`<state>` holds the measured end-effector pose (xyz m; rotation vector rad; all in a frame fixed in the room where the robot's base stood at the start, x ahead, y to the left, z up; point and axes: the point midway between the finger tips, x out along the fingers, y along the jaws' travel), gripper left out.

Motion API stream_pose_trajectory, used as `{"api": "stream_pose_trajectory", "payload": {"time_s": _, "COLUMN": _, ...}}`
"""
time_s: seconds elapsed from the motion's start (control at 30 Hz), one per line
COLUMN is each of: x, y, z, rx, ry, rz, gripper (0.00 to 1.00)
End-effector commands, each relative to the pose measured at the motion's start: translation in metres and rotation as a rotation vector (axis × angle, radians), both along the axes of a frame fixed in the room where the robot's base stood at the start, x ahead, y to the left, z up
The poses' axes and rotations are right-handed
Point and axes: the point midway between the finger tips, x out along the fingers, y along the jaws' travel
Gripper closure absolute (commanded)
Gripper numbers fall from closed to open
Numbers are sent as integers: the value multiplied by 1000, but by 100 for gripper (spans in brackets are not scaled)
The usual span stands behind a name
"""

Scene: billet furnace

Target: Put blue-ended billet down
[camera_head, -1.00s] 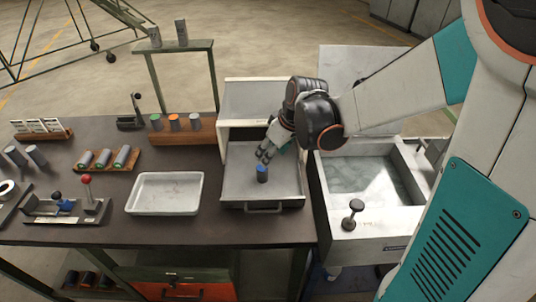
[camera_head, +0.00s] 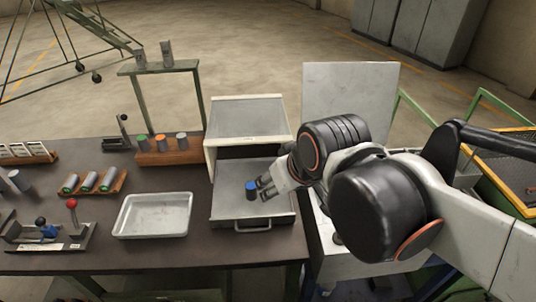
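The blue-ended billet (camera_head: 251,190) is a short grey cylinder with a blue top. It stands upright near the middle of the pulled-out furnace drawer (camera_head: 231,211), whose handle faces the front. My gripper (camera_head: 265,187) is low at the billet's right side with its fingers pointing left at it. The fingers look spread apart. I cannot tell whether they touch the billet.
A white tray (camera_head: 152,216) lies empty left of the drawer. A wooden rack (camera_head: 169,156) with several colour-ended billets stands behind it. A second wooden holder (camera_head: 93,190) with lying billets and a red-knobbed lever fixture (camera_head: 73,219) are further left.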

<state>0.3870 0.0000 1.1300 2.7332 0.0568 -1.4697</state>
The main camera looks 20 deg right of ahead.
Motion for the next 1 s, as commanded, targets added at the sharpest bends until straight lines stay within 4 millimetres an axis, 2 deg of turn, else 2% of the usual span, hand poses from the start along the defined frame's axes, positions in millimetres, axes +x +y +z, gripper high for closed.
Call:
{"api": "stream_pose_trajectory", "payload": {"time_s": 0.1, "x": -14, "y": 1, "z": 0, "rx": 10, "ry": -23, "rz": -30, "gripper": 48}}
{"api": "stream_pose_trajectory", "payload": {"time_s": 0.23, "x": -21, "y": 0, "z": 0, "rx": 15, "ry": -35, "rz": -47, "gripper": 48}}
{"api": "stream_pose_trajectory", "payload": {"time_s": 1.0, "x": -21, "y": 0, "z": 1, "rx": 17, "ry": -37, "rz": -49, "gripper": 48}}
